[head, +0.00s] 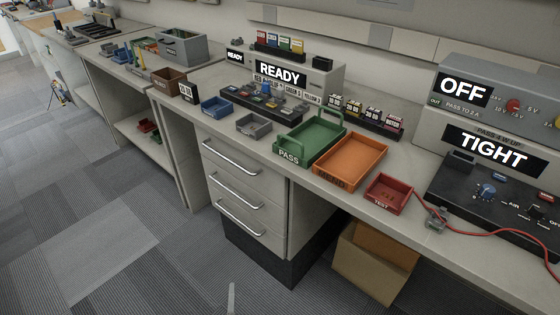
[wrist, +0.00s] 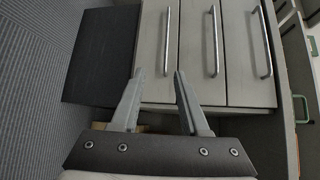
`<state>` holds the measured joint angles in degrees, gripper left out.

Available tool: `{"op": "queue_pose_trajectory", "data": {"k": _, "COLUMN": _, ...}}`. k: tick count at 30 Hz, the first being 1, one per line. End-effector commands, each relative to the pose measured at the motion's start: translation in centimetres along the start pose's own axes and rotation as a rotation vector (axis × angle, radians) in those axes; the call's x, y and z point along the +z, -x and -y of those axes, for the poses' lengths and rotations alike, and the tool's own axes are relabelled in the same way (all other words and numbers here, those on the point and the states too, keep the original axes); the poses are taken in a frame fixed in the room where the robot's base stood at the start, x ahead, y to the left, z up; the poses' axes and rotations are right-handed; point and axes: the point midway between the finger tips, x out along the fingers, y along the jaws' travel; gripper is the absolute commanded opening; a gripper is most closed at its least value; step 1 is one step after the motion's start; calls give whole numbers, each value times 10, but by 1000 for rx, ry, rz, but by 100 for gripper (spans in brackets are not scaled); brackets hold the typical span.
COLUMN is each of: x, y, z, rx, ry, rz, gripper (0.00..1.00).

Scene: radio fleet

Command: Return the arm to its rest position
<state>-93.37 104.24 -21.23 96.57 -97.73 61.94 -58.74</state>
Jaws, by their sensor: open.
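My gripper (wrist: 157,88) shows in the wrist view with its two fingers spread apart. It is open and nothing is between the fingers. Behind the fingers is the light drawer unit (wrist: 250,88) with metal bar handles, seen turned on its side. The gripper appears apart from the drawers, though the exact gap cannot be told. In the head view the drawer unit (head: 227,170) stands under the bench with its drawers shut. My arm and gripper do not show clearly in the head view.
The bench (head: 260,146) holds a green PASS tray (head: 322,152), an orange tray (head: 350,160), a red TEST tray (head: 388,194) and a black fixture (head: 450,190) with a red cable. A cardboard box (head: 372,268) sits beneath. The carpet (head: 110,230) at left is clear.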

Motion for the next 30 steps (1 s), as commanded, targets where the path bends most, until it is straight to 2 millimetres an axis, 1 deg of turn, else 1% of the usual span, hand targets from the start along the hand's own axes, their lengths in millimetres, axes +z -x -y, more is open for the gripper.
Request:
{"op": "queue_pose_trajectory", "data": {"k": 1, "x": 2, "y": -4, "z": 14, "rx": -11, "ry": -59, "rz": -44, "gripper": 45}}
{"op": "queue_pose_trajectory", "data": {"k": 8, "x": -9, "y": -18, "z": 74, "rx": -73, "ry": -362, "rz": -286, "gripper": 45}}
{"op": "queue_pose_trajectory", "data": {"k": 11, "x": -18, "y": -22, "z": 105, "rx": -113, "ry": -515, "rz": -405, "gripper": 45}}
{"op": "queue_pose_trajectory", "data": {"k": 12, "x": -23, "y": -24, "z": 118, "rx": -132, "ry": -580, "rz": -455, "gripper": 45}}
{"op": "queue_pose_trajectory", "data": {"k": 16, "x": -40, "y": -27, "z": 159, "rx": -201, "ry": -787, "rz": -615, "gripper": 45}}
{"op": "queue_pose_trajectory", "data": {"k": 21, "x": -66, "y": -24, "z": 210, "rx": -305, "ry": -1057, "rz": -814, "gripper": 45}}
{"op": "queue_pose_trajectory", "data": {"k": 23, "x": -75, "y": -22, "z": 227, "rx": -346, "ry": -1152, "rz": -882, "gripper": 45}}
{"op": "queue_pose_trajectory", "data": {"k": 24, "x": -82, "y": -20, "z": 238, "rx": -374, "ry": -1214, "rz": -926, "gripper": 45}}
{"op": "queue_pose_trajectory", "data": {"k": 30, "x": -112, "y": -4, "z": 291, "rx": -529, "ry": -1522, "rz": -1132, "gripper": 45}}
